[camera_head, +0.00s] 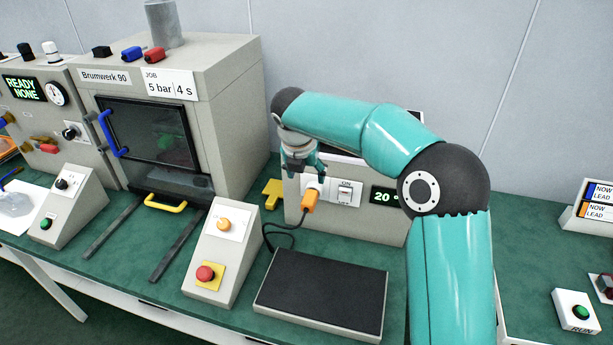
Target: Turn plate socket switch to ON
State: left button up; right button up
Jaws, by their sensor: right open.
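The plate socket switch (346,194) is a white rocker marked ON, with a red mark, on the front of a beige box (372,229). To its left, an orange plug (309,201) sits at the white socket on the same box, with a dark cable running down. My right arm reaches over the box from the right. My right gripper (303,172) is open and empty, pointing down just above the plug and to the upper left of the switch. Which way the rocker is tipped is too small to tell. My left gripper is not in view.
A dark flat plate (321,290) lies in front of the box. A sloped control box (218,255) with an orange knob and a red button stands left of it. The Brumwerk machine (226,130) stands at the back left. A green RUN button box (576,312) is at the right.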

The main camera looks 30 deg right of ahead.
aim_at(345, 193)
jog(key=k, duration=1)
